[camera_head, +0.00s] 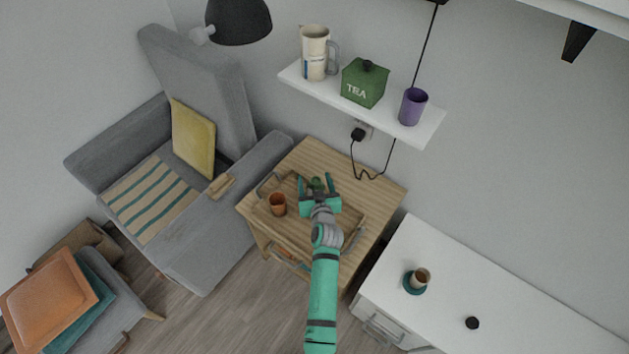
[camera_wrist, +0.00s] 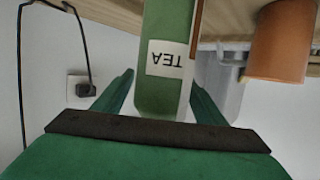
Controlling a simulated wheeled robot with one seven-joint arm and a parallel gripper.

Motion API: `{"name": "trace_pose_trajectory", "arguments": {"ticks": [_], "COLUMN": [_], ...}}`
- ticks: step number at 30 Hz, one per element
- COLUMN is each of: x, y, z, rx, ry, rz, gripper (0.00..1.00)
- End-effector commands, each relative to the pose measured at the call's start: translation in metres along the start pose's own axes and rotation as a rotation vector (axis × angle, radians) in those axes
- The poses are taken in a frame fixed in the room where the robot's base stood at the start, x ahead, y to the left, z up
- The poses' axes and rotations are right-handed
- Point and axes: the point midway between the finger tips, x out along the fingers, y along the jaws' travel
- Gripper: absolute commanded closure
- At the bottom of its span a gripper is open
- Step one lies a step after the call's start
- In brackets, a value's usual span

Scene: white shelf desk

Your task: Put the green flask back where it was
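The green flask (camera_head: 317,184) is at the wooden tray (camera_head: 262,215) on the side table, mostly hidden by my gripper in the head view. In the wrist view the flask (camera_wrist: 165,92) appears upside down with a white TEA label. My gripper (camera_head: 318,181) is open, with its two green fingers spread on either side of the flask. In the wrist view my gripper (camera_wrist: 160,80) shows a gap between the left finger and the flask. I cannot tell whether the flask rests on the tray.
An orange cup (camera_head: 278,205) stands on the tray left of my gripper; the wrist view shows it too (camera_wrist: 281,42). A wall shelf (camera_head: 390,122) holds a pitcher (camera_head: 314,53), a green TEA box (camera_head: 364,84) and a purple cup (camera_head: 412,106). A black cord (camera_head: 372,178) hangs behind the table.

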Motion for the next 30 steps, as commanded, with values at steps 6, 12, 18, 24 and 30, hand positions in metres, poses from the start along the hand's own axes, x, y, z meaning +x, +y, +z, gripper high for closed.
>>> {"name": "trace_pose_trajectory", "arguments": {"ticks": [6, 12, 18, 24, 30], "x": [0.0, -0.017, -0.055, -0.091, -0.114], "y": [0.0, 0.0, -0.001, -0.001, 0.0], "z": [-0.001, -0.001, -0.002, -0.002, -0.002], "rx": [0.0, 0.003, 0.002, 0.001, 0.001], "ry": [0.0, -0.001, 0.0, -0.001, -0.001], "rz": [0.0, 0.001, 0.001, 0.0, 0.0], "gripper": [0.35, 0.35, 0.35, 0.35, 0.35]}}
